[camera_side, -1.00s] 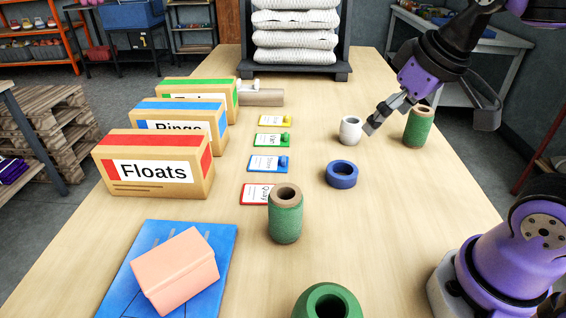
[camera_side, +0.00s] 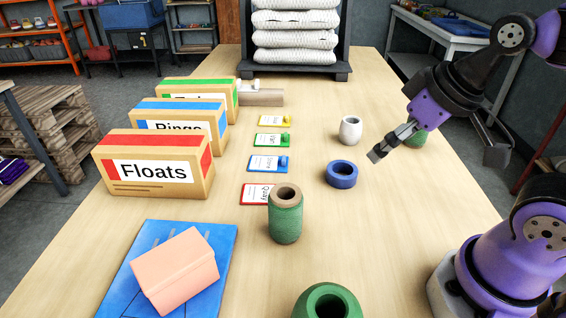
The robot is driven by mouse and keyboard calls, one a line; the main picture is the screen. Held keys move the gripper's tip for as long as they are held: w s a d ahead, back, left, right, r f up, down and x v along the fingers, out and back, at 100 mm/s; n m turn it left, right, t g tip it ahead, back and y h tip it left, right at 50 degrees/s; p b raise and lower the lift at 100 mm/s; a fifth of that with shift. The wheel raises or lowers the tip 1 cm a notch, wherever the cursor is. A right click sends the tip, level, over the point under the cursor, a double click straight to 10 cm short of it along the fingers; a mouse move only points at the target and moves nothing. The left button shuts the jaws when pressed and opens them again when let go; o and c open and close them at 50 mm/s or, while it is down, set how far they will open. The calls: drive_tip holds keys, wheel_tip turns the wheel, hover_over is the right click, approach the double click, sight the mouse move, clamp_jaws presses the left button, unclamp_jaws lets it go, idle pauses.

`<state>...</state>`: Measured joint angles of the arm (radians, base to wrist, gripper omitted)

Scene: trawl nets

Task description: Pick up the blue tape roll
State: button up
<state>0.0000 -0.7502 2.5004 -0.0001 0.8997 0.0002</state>
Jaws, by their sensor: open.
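The blue tape roll (camera_side: 341,175) lies flat on the table, right of the row of small cards, with its hole facing up. My gripper (camera_side: 376,155) is just above and to the right of the roll, pointing down and to the left. It is open and empty, and a small gap shows between it and the roll. The far finger is partly hidden from this side.
A white spool (camera_side: 350,130) stands behind the roll. Labelled boxes (camera_side: 157,168) line the left. A pink block (camera_side: 176,270) rests on a blue mat (camera_side: 215,290).

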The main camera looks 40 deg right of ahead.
idle(0.4)
drive_tip(key=n+g, duration=0.6)
drive_tip(key=n, duration=0.1)
hover_over(343, 168)
drive_tip(key=s+a, duration=0.2)
drive_tip(key=f, duration=1.1)
drive_tip(key=shift+w, duration=0.2)
wheel_tip(343, 168, down, 6)
drive_tip(key=shift+w, duration=0.15)
drive_tip(key=c, duration=1.1)
